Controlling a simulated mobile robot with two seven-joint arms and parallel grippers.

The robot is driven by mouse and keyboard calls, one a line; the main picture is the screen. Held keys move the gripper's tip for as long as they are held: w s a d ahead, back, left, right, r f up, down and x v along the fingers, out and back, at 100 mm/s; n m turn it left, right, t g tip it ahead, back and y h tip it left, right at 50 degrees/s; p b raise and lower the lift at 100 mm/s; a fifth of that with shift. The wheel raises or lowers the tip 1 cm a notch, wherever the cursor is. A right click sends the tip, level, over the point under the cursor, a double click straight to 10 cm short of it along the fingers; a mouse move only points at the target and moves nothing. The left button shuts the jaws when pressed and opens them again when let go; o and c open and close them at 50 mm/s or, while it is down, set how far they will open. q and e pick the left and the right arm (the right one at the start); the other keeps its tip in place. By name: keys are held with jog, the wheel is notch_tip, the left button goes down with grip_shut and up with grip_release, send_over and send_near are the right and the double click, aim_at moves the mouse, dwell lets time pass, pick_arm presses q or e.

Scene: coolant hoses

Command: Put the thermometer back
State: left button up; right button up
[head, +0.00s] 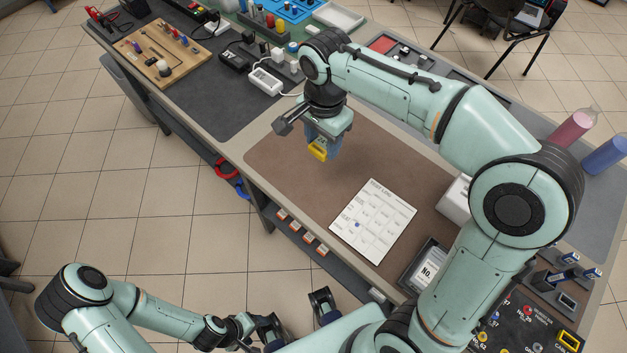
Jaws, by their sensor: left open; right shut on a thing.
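My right gripper (325,134) is above the brown mat, pointing down. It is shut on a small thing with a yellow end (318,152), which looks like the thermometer. Most of this thing is hidden by the gripper, and its display cannot be made out. It appears held above the mat, apart from it. My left gripper (296,317) is low at the bottom of the view, in front of the bench, open and empty.
The brown mat (285,150) is mostly clear around a white printed sheet (373,222). A dark numbered panel (515,325) with a yellow-framed spot (569,340) lies at bottom right.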

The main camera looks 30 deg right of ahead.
aim_at(321, 189)
notch_tip(321, 189, down, 18)
jog(key=shift+s+r+b, duration=0.1)
jog(key=shift+r+b, duration=0.1)
jog(key=shift+b, duration=0.95)
jog(key=shift+f, duration=0.15)
jog(key=o, duration=1.2)
jog(key=shift+c, duration=0.2)
jog(key=shift+r, duration=0.3)
notch_tip(321, 189, up, 12)
jog(key=p, duration=0.1)
jog(key=shift+p, duration=0.35)
jog(key=shift+f, duration=0.2)
